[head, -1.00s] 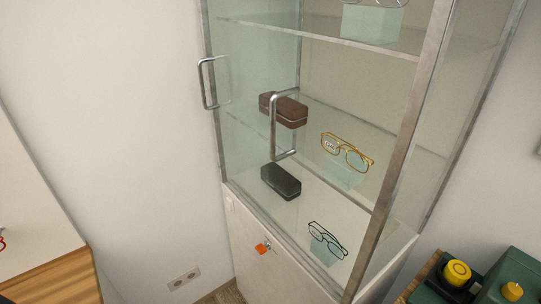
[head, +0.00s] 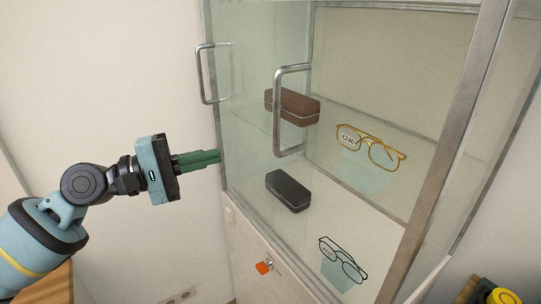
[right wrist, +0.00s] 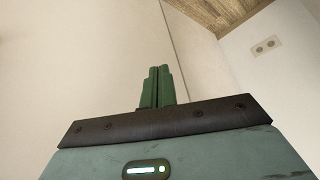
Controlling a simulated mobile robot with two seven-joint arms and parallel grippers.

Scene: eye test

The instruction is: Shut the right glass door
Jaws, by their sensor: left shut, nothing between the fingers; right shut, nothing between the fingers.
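The glass cabinet (head: 448,130) fills the middle and right of the head view. Two metal bar handles show on its glass: a left one (head: 203,76) near the left frame edge and a right one (head: 278,112) nearer the middle. The clear glass makes the right door's edges and angle hard to tell. My left gripper (head: 219,156) is shut and empty, its fingertips at the cabinet's left edge in the picture, below the left handle. I cannot tell whether they touch. My right gripper (right wrist: 160,70) is shut and empty in the right wrist view, before a pale surface.
Behind the glass are a brown case (head: 293,106), a black case (head: 288,190), yellow glasses (head: 370,147) and black glasses (head: 343,262). An orange-tagged key (head: 263,267) is in the lower front. A yellow-topped object (head: 501,297) is at bottom right. A wall socket (right wrist: 265,47) shows in the right wrist view.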

